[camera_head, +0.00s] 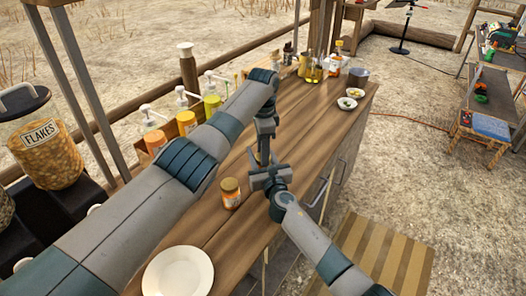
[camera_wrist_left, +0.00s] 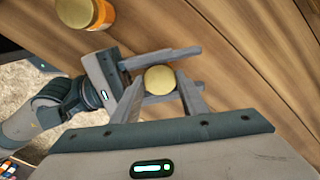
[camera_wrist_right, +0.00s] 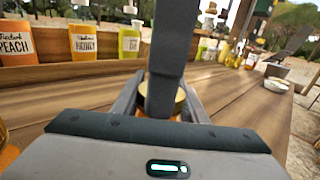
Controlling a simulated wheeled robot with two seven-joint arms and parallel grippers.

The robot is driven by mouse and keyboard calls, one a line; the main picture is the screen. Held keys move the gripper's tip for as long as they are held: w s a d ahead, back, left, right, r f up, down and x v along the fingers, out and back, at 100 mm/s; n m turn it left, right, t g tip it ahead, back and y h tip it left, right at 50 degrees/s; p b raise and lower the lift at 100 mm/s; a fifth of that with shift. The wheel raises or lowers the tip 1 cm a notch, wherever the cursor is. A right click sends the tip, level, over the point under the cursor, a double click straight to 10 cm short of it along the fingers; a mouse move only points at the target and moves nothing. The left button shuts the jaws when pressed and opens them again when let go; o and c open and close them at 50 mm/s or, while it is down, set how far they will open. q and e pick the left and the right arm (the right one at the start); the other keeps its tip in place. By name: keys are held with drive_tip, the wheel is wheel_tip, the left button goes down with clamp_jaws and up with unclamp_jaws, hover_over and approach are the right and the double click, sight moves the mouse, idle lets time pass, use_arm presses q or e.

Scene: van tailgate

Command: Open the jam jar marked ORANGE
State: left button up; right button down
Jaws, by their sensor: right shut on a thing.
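A jar with a gold lid (camera_wrist_left: 160,80) stands between both grippers; its body is mostly hidden and its label cannot be read. My right gripper (camera_wrist_right: 161,100) is shut on this jar from the side. My left gripper (camera_wrist_left: 160,73) points down from above, its fingers on either side of the lid, apparently open with narrow gaps. In the head view the left gripper (camera_head: 263,158) is just above the right gripper (camera_head: 262,178), and they hide the jar. A second jar (camera_head: 230,193), with a gold lid and orange-and-white label, stands on the counter to the left.
A white plate (camera_head: 178,272) lies at the near end of the wooden counter (camera_head: 310,125). Bottles and small bowls (camera_head: 350,97) are at the far end. A FLAKES container (camera_head: 45,150) stands left.

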use_arm(q)
drive_tip(key=shift+n, duration=1.6)
use_arm(e)
drive_tip(key=shift+d+f, duration=0.1)
drive_tip(key=shift+f, duration=0.15)
use_arm(q)
drive_tip(key=o, duration=1.2)
drive_tip(key=shift+r, duration=2.25)
drive_tip(key=shift+c, duration=0.5)
